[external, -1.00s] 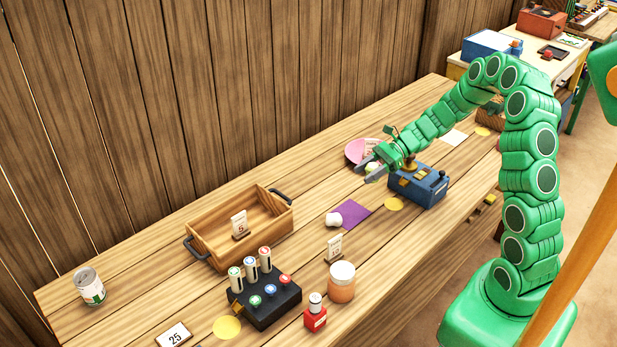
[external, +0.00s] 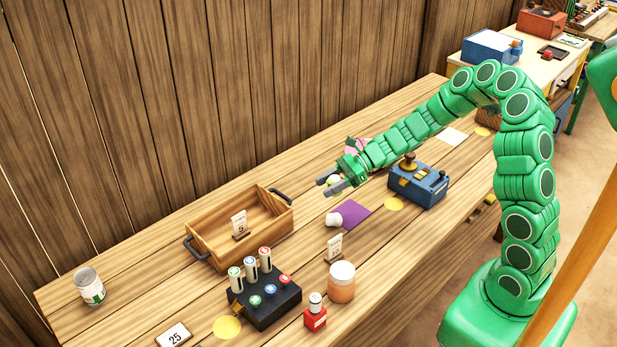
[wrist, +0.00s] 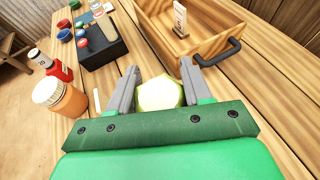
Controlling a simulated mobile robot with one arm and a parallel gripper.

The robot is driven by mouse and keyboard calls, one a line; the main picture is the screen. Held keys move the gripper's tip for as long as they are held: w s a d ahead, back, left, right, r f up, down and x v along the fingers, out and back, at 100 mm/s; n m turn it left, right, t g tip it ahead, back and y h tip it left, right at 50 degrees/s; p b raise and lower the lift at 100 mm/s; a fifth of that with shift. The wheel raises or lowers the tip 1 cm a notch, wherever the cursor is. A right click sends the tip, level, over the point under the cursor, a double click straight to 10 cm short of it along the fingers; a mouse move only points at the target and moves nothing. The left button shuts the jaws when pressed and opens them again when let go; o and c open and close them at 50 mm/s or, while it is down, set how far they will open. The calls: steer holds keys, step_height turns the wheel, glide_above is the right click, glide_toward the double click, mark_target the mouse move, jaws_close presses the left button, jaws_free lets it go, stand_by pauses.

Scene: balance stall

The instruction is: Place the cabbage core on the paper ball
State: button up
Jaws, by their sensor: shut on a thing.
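The cabbage core, a pale yellow-green lump (wrist: 158,93), is between the two grey fingers of my gripper (wrist: 160,86) in the wrist view. In the external view my gripper (external: 331,186) is shut on it, and only a small pale part of the core shows between the fingers. The paper ball (external: 334,219), small and white, lies on the table at the left edge of a purple square (external: 354,212). My gripper is above and behind it in the picture, apart from it. I cannot make out the paper ball in the wrist view.
An open wooden crate (external: 218,260) with dark handles stands left of my gripper. A blue box with a joystick (external: 428,192) stands at right. A black button block (external: 265,312), an orange jar (external: 341,287) and a red bottle (external: 315,320) stand nearer. A pink plate (external: 358,144) is partly hidden behind my gripper.

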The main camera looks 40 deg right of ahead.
steer(key=shift+a+f, duration=0.15)
steer(key=shift+f, duration=3.85)
steer(key=shift+f, duration=0.15)
steer(key=o, duration=1)
steer(key=shift+o, duration=0.2)
